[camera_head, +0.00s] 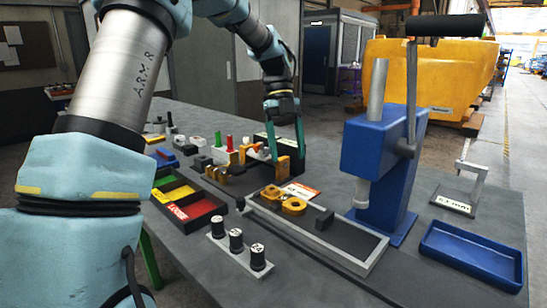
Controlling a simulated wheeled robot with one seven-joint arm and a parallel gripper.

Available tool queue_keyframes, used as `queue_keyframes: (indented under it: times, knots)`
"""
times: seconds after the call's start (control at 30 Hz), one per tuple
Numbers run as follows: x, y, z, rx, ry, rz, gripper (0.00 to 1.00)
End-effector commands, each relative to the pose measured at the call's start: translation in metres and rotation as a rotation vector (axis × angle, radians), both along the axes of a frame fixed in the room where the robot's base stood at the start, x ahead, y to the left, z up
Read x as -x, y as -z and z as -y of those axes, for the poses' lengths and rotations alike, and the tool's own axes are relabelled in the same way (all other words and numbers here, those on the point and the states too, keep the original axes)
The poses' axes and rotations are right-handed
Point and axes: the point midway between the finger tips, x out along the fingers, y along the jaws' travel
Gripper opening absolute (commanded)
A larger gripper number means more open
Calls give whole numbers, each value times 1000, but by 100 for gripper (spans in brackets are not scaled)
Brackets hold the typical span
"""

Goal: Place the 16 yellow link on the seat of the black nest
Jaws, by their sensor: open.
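My gripper (287,154) has two teal fingers pointing down, spread apart over the back middle of the bench. A yellow-orange upright piece (288,148) shows at the fingers; whether they touch it is unclear. Another yellow-orange upright piece (237,159) stands to the left. A yellow link with round ends (292,207) lies in front of the gripper, at the back left of a grey-framed black tray. No number 16 is legible on any yellow piece. A black block (260,142) stands behind the fingers, partly hidden; I cannot tell whether it is the black nest.
A blue lever press (378,170) stands right of the gripper. A blue tray (470,255) is at front right. A grey-framed black tray (378,262) lies before the press. Black-topped pegs (257,257) stand at front left. A compartment tray (185,222) with colored bins lies left.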

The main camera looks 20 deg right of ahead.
Motion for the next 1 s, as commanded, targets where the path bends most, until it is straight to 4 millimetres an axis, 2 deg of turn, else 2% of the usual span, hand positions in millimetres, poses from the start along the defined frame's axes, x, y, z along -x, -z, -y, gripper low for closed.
queue_keyframes:
  times: [0.23, 0.37, 0.5, 0.67, 0.8, 1.0]
  knots:
    - [-2, 0, -6, -18, -50, 9, 75]
    - [-5, 10, -32, -96, -285, 48, 75]
    - [-7, 29, -82, -219, -735, 113, 75]
    - [0, 50, -143, -329, -1298, 166, 75]
    - [16, 67, -197, -388, -1791, 179, 75]
    - [48, 87, -257, -409, -2419, 131, 75]
